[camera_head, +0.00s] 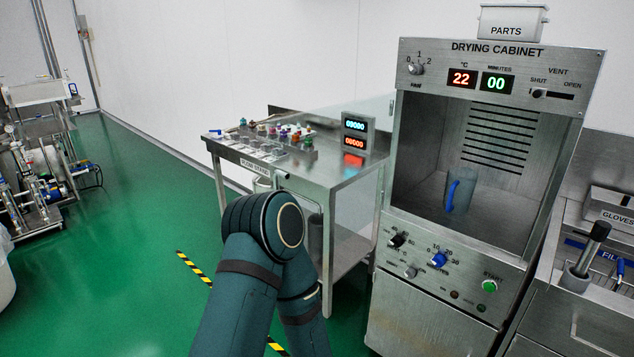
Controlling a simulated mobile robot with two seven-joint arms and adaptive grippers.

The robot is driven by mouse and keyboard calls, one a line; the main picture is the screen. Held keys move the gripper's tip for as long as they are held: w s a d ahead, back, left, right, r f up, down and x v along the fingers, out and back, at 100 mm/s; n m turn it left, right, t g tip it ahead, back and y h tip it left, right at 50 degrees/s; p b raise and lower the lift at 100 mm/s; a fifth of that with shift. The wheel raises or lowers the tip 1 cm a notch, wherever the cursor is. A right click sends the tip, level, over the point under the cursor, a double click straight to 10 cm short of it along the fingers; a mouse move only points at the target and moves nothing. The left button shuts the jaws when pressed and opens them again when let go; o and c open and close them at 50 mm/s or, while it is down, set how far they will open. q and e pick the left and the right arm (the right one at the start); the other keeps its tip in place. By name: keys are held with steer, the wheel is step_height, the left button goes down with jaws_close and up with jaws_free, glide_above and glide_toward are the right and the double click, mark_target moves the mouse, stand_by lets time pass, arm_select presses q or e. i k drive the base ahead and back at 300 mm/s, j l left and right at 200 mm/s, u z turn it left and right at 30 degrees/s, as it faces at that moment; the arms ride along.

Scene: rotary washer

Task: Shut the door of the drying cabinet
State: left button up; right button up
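The drying cabinet (500,60) stands right of centre, a steel box with its name on the top panel. Its chamber (425,140) is open at the front, with no door across it. A faint, pale see-through panel (378,108) seems to reach left from the cabinet's left edge, behind the display; it looks like the door swung open, but I cannot see it clearly. Inside the chamber stands a clear vessel with a blue handle (453,196). Neither gripper is in view; only a bent dark teal part of my arm shows at the bottom centre.
A steel table (330,180) with coloured small items and a display (355,130) stands close left of the cabinet. A counter (577,318) with a glove box (612,205) adjoins on the right. Green floor (130,190) is clear at left. A PARTS bin (512,22) sits on top.

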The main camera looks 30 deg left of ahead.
mark_target(277, 172)
steer(key=i+j, duration=0.15)
steer(key=j, duration=0.15)
steer(key=i+j, duration=0.1)
steer(key=j, duration=0.25)
steer(key=i+j+u, duration=0.1)
steer(key=j, duration=0.2)
steer(key=i+j+z, duration=0.1)
steer(key=j, duration=0.2)
steer(key=i+j+z, duration=0.2)
steer(key=j, duration=0.45)
steer(key=i, duration=0.1)
